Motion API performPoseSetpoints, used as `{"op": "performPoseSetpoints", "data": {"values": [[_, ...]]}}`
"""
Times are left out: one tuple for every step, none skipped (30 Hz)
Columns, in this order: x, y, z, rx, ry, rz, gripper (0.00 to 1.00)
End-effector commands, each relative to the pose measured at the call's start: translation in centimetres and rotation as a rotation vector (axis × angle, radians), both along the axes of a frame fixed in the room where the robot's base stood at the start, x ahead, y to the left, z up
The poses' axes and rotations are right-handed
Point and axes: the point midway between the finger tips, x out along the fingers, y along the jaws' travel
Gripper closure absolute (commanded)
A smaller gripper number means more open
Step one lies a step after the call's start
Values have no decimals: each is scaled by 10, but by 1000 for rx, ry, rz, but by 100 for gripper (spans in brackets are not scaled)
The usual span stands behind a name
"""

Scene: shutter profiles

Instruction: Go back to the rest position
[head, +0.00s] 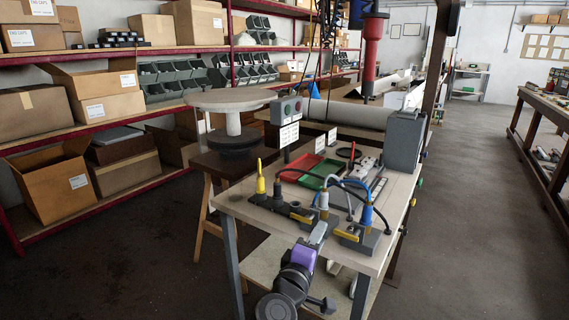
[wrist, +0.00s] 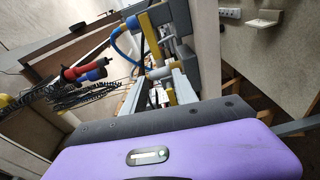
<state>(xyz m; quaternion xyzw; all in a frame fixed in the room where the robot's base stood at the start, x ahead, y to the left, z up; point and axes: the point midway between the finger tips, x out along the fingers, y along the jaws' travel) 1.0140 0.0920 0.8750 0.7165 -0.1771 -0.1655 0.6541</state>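My gripper (head: 319,232) is at the front edge of the workbench (head: 262,207) in the head view. My folded arm with its purple section is below it, in front of the bench. In the wrist view my purple housing and a dark bolted plate fill the bottom. Grey fixtures with yellow pieces and a blue-sleeved cable (wrist: 125,45) show beyond the plate. In the head view a fixture with a blue plug (head: 366,214) stands just right of my gripper.
A red tray (head: 301,165) and a green tray (head: 322,173) lie on the bench behind a row of dark fixtures. A button box (head: 288,110) stands behind them. A red tool (head: 371,55) hangs above. Shelves with boxes line the left. The floor (head: 480,215) at right is clear.

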Motion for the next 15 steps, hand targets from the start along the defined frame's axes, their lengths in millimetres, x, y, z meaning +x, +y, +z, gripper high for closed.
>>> {"op": "performPoseSetpoints", "data": {"values": [[4,11,9,53,-29,57,65],[3,18,8,87,-39,95,65],[0,26,3,139,-48,148,65],[-4,32,-1,176,-54,186,65],[-8,36,-5,210,-57,218,65],[-14,40,-11,253,-61,255,65],[-19,43,-15,284,-63,282,65],[-25,45,-19,314,-65,307,65],[-34,48,-25,356,-66,338,65],[-40,49,-29,387,-68,360,65],[-48,50,-34,420,-69,383,65],[-60,51,-40,464,-71,410,65],[-69,51,-45,500,-73,430,65],[-80,51,-49,537,-75,451,65],[-95,50,-54,589,-77,476,65]]}}
